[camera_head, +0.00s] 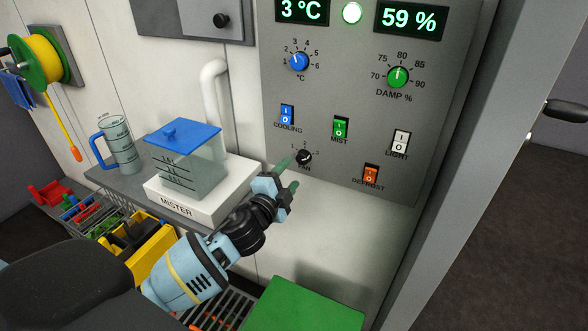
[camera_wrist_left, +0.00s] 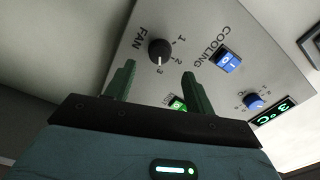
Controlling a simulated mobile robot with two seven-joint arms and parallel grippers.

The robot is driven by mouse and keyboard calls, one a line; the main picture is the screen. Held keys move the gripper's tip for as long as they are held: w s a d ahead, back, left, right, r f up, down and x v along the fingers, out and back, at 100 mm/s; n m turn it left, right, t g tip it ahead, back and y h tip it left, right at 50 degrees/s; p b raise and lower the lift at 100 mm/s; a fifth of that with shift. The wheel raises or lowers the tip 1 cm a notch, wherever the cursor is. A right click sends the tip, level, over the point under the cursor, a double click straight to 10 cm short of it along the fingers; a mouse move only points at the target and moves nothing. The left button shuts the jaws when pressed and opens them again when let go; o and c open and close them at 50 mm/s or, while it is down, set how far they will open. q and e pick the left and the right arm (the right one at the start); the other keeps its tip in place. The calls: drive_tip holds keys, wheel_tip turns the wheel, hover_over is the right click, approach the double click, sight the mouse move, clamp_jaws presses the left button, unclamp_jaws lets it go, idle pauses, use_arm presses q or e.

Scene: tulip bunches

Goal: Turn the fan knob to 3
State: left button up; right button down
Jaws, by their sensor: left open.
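The fan knob (camera_head: 304,157) is a small black dial low on the grey control panel (camera_head: 345,110). In the left wrist view the fan knob (camera_wrist_left: 160,51) shows whole, and its white pointer mark faces the 3 label. My left gripper (camera_head: 289,174) is open and empty, just in front of the knob at its lower left in the head view. In the left wrist view the green fingers of the left gripper (camera_wrist_left: 156,72) stand apart, and the knob shows beyond and between them, not gripped. My right gripper is not in view.
The cooling switch (camera_head: 287,114), mist switch (camera_head: 340,127) and defrost switch (camera_head: 371,173) surround the knob. The white mister (camera_head: 180,203) with its blue-lidded tank stands left of my gripper. A green box (camera_head: 303,306) lies below. A grey door frame (camera_head: 450,160) bounds the right.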

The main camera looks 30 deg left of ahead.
use_arm(q)
drive_tip(key=shift+s+d, duration=0.1)
drive_tip(key=shift+s, duration=0.8)
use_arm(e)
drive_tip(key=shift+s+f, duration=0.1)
use_arm(q)
drive_tip(key=s+d+f+n+g+h+p, duration=0.1)
drive_tip(key=s+d+f+n+g, duration=0.3)
drive_tip(key=s+f, duration=0.85)
drive_tip(key=s+d+f+n+g+h+p, duration=0.1)
drive_tip(key=s+d+f+n+g+h, duration=0.25)
drive_tip(key=s+f, duration=0.9)
drive_tip(key=s+d+n+g, duration=0.1)
drive_tip(key=s+n, duration=0.1)
drive_tip(key=s, duration=0.5)
drive_tip(key=s+d+f+n+y, duration=0.1)
drive_tip(key=s+d+n, duration=0.1)
drive_tip(key=s, duration=0.4)
drive_tip(key=shift+s+d+f+g+p, duration=0.15)
drive_tip(key=shift+s+d+g+p, duration=0.1)
drive_tip(key=shift+s+g+p, duration=0.1)
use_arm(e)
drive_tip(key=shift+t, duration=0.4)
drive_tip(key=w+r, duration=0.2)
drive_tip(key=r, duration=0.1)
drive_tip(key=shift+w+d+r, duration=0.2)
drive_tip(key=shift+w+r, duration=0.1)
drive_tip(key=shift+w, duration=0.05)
use_arm(q)
drive_tip(key=shift+y, duration=0.25)
